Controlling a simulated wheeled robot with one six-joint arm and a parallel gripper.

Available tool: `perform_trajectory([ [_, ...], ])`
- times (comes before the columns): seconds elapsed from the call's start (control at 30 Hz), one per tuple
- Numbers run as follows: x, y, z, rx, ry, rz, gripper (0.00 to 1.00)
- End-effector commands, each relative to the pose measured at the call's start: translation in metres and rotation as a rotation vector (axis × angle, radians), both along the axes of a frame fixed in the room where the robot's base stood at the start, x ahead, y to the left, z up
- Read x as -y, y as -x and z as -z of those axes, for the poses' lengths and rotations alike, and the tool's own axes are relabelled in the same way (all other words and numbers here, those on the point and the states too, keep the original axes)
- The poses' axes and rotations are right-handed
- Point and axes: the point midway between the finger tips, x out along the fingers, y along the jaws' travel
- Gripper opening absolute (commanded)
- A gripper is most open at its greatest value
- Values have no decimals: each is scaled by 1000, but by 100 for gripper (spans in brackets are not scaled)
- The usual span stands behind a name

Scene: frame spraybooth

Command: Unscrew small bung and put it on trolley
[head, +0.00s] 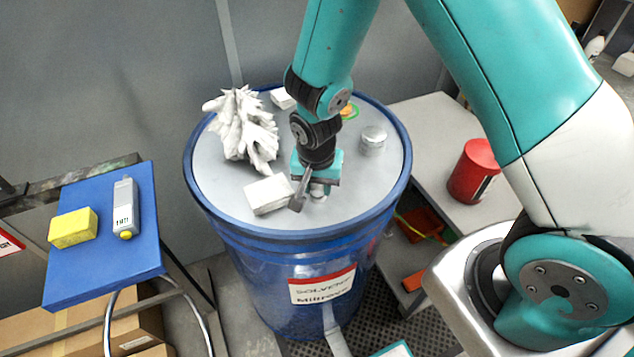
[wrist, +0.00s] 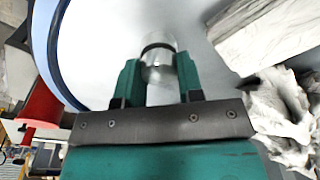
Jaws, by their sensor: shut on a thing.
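The blue drum (head: 290,235) stands in the middle of the head view with a grey lid. My gripper (head: 318,188) is low over the front right of the lid. In the wrist view, its teal fingers (wrist: 159,80) are shut on a small silvery cylinder with a dark band, the small bung (wrist: 158,63). I cannot tell whether the bung still sits in the lid or is clear of it. A wider silver cap, perhaps the large bung (head: 373,141), is on the lid to the right. The blue-topped trolley (head: 95,276) stands at the left, apart from the drum.
The trolley top holds a yellow sponge (head: 73,228) and a grey bottle (head: 125,207); its near part is bare. On the lid are crumpled white rags (head: 243,130) and white blocks (head: 268,194). A red can (head: 473,172) stands on the grey bench (head: 430,112) at right.

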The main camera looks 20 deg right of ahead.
Motion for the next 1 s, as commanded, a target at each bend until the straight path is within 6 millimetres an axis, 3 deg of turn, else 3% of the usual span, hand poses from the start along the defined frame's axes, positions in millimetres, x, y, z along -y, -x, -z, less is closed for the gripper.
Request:
perform_trajectory([
  [0.23,0,0,0,0,-1,-301,15],
  [0.63,1,0,0,0,0,-377,15],
  [0.9,1,0,-1,0,0,-698,15],
  [1.0,1,0,0,0,1,-743,15],
])
